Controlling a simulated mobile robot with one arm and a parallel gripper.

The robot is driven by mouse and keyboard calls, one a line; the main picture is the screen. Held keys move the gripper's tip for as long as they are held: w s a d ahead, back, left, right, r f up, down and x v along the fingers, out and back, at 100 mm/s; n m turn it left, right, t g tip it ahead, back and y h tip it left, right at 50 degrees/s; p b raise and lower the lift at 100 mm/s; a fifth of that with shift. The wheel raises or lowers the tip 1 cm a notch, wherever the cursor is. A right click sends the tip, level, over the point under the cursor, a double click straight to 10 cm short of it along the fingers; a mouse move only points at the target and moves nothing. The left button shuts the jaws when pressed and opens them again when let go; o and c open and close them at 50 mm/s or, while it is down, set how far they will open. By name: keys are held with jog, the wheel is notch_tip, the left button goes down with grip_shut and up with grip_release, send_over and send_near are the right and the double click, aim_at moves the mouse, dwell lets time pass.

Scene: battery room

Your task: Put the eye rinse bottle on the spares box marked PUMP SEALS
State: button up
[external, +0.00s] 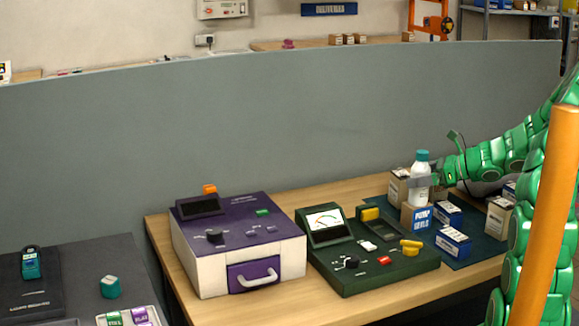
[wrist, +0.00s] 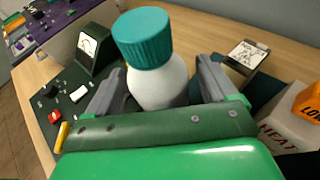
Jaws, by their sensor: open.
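The eye rinse bottle (external: 422,164), white with a teal cap, stands upright on top of the spares box marked PUMP SEALS (external: 416,218), as far as the external view shows. In the wrist view the bottle (wrist: 158,85) is between the two grey fingers of my gripper (wrist: 160,88), which are spread on either side of it. In the external view a grey finger of my gripper (external: 420,182) crosses in front of the bottle's body. My gripper is open. The bottle's base and the box top are hidden in the wrist view.
Several small boxes stand around on a dark green mat (external: 484,246), including a brown one (external: 398,188) close behind and a blue-white one (external: 453,242) in front. A dark green meter panel (external: 375,275) and a purple-topped unit (external: 237,245) stand to the left. A grey partition (external: 280,130) runs behind.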

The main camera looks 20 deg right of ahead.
jog(key=shift+r, duration=0.15)
jog(key=v, duration=1.2)
jog(key=s+a+r+n+g+h, duration=0.1)
jog(key=s+a+n+g, duration=0.5)
jog(key=a, duration=0.5)
jog(key=s+a+r+n+g, duration=0.1)
jog(key=s+a+n+g, duration=0.2)
jog(key=s+a+n, duration=0.6)
jog(key=s+r+n+g+h, duration=0.1)
jog(key=s+n+g+h, duration=0.1)
jog(key=s+n+h, duration=0.7)
jog(key=shift+s+r+n+g, duration=0.15)
jog(key=shift+s+n+g, duration=0.25)
jog(key=shift+s+n, duration=1.9)
jog(key=shift+s+a+m, duration=0.1)
jog(key=shift+s+m, duration=0.7)
